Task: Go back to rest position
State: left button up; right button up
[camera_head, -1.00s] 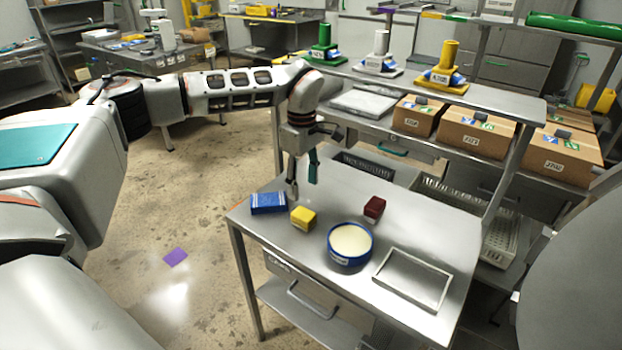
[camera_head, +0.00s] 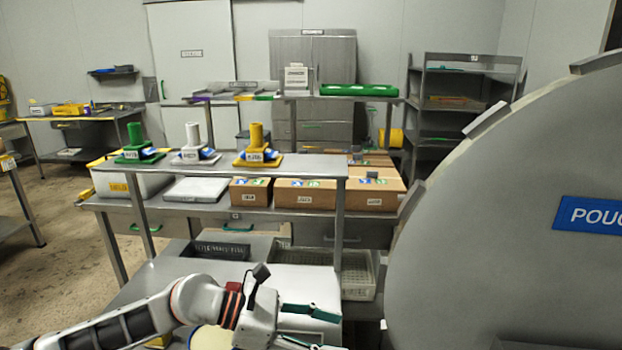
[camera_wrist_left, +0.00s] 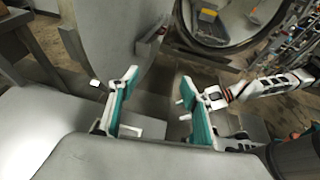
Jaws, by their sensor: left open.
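My left arm comes in at the bottom left of the head view. Its gripper (camera_head: 308,328) is over the front of the steel table, with its teal-padded fingers spread and pointing right. In the left wrist view the two fingers (camera_wrist_left: 157,103) stand wide apart with nothing between them. A grey arm with an orange band (camera_wrist_left: 265,86) shows at the right of that view; it looks like my right arm, and its jaws are too small and partly covered to read.
The steel table (camera_head: 300,285) holds a round tub (camera_head: 210,338) and a dark red block (camera_head: 234,286), partly covered by my arm. Behind are cartons (camera_head: 305,195) and coloured stands (camera_head: 257,147) on shelves. A large round grey door (camera_head: 520,210) fills the right, close to my gripper.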

pick_arm(q)
notch_tip(320, 180, up, 10)
jog(key=d+r+n+t+h, duration=0.1)
jog(key=d+n+t+h, duration=0.2)
jog(key=n+t+h, duration=0.45)
jog(key=w+a+n+t+y, duration=0.3)
jog(key=a+n+t+y, duration=0.3)
jog(key=n, duration=0.4)
jog(key=w+a+n+t+y, duration=0.3)
jog(key=a+n+t+y, duration=0.25)
jog(key=a+n, duration=0.4)
jog(key=s+a+f+n+g+y, duration=0.45)
jog(key=a+f+n+y, duration=0.3)
jog(key=a+f, duration=0.25)
jog(key=s+a+f+n+g+y, duration=0.3)
jog(key=s+a+f+n+y, duration=0.3)
jog(key=a+f+n, duration=0.4)
jog(key=s+a+f+n+g+y, duration=0.15)
jog(key=s+a+f+g, duration=0.5)
jog(key=s, duration=0.65)
jog(key=w+d+f+n+t+h, duration=0.2)
jog(key=d+f+t+h, duration=0.3)
jog(key=d+f, duration=1)
jog(key=n+h, duration=0.1)
jog(key=h, duration=0.1)
jog(key=shift+w+d+f+h, duration=0.2)
jog(key=shift+w+d+h, duration=0.1)
jog(key=shift+h, duration=0.1)
